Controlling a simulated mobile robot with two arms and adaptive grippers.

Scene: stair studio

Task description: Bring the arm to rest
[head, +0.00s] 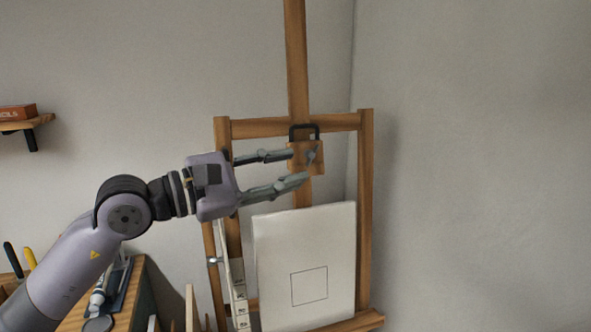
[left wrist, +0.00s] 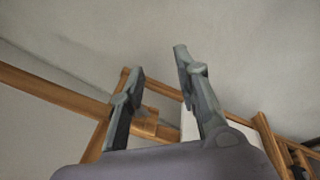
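My left arm reaches in from the left of the head view, and its gripper (head: 302,165) is held up in front of the wooden easel (head: 365,215). The two fingers are spread apart with nothing between them in the left wrist view (left wrist: 160,72). In the head view the fingertips overlap the easel's wooden clamp block (head: 294,158) with its dark handle; I cannot tell whether they touch it. My right gripper does not show in either view.
A white canvas (head: 335,235) with a small square outline stands on the easel below my gripper. A wooden surface (head: 128,310) with tubes is at lower left. A small shelf (head: 28,124) with a red box (head: 18,112) hangs at left. The right side shows bare wall.

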